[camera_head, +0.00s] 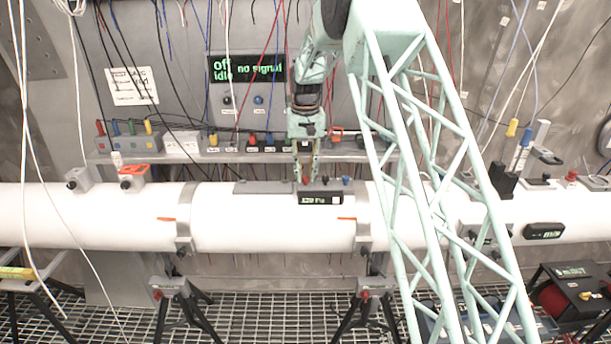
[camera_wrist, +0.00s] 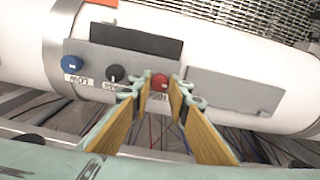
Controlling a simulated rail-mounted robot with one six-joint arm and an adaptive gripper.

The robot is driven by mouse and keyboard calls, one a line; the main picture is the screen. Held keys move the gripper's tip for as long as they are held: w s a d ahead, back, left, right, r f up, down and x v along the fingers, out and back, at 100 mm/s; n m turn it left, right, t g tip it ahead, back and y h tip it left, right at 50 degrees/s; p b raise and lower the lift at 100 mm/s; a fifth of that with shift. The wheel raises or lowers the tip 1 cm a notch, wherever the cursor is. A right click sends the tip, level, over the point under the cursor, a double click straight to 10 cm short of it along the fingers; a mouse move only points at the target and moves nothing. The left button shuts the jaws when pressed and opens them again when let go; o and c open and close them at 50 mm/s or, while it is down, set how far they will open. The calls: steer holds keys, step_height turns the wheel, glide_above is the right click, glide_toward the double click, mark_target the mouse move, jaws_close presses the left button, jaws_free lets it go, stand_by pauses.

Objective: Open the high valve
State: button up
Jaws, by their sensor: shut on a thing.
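The high valve appears to be the red knob (camera_wrist: 160,80), with a partly hidden white label below it in the wrist view. It stands on a grey panel on the white pipe (camera_head: 270,220). My gripper (camera_wrist: 160,90) is shut on the red knob, one fingertip at each side. In the head view my gripper (camera_head: 305,178) points down at the left end of the panel and largely hides the knob. A black knob (camera_wrist: 114,73) and a blue knob (camera_wrist: 72,63) labelled LOW sit beside it. A small green-lit display (camera_head: 321,198) is on the panel's front.
A shelf (camera_head: 235,158) with several coloured-switch boxes runs behind the pipe. Cables hang around it. A wall screen (camera_head: 247,68) reads "off", "idle", "no signal". Metal bands (camera_head: 183,215) circle the pipe, and stands (camera_head: 175,290) are below. A red valve (camera_head: 131,176) sits farther left.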

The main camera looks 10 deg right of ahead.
mark_target(305, 177)
steer(key=shift+n, duration=0.9)
steer(key=o, duration=0.8)
steer(key=shift+o, duration=0.2)
steer(key=shift+r, duration=0.2)
step_height(305, 177, up, 12)
steer(key=shift+f, duration=0.15)
stand_by(0.4)
